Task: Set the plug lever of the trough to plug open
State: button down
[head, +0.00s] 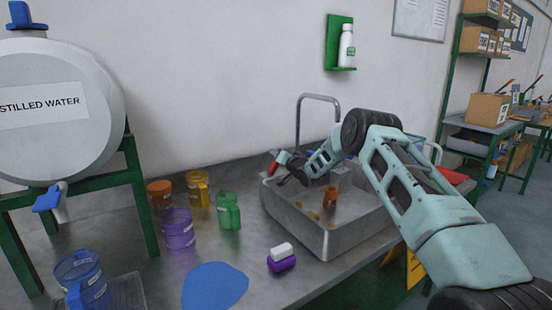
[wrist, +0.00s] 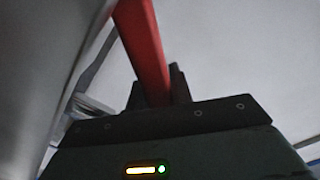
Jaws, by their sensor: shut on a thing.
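The trough (head: 328,243) is a grey metal basin set in the bench, at the middle of the head view. The red plug lever (head: 272,168) stands at its back left corner. My gripper (head: 283,166) is at that corner, with my arm reaching over the trough from the right. In the wrist view the red lever (wrist: 145,45) runs down between the dark fingers of my gripper (wrist: 158,90), which is shut on it. The lever's lower mount is hidden, and I cannot tell its setting.
An orange-brown container (head: 330,195) and small yellowish pieces are inside the trough. A curved faucet (head: 318,97) rises behind it. Purple (head: 178,230), green (head: 228,211) and yellow (head: 198,190) containers stand left of it. A white-and-purple block (head: 281,258) lies in front.

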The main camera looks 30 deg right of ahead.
jog(key=shift+d, duration=0.1)
jog(key=c, duration=1.2)
grip_release()
jog(key=shift+c, duration=0.2)
jog(key=shift+s, duration=0.1)
jog(key=s+b, duration=0.2)
jog(key=s, duration=1.5)
jog(key=shift+d+b, duration=0.25)
jog(key=shift+b, duration=0.05)
jog(key=shift+s, duration=0.1)
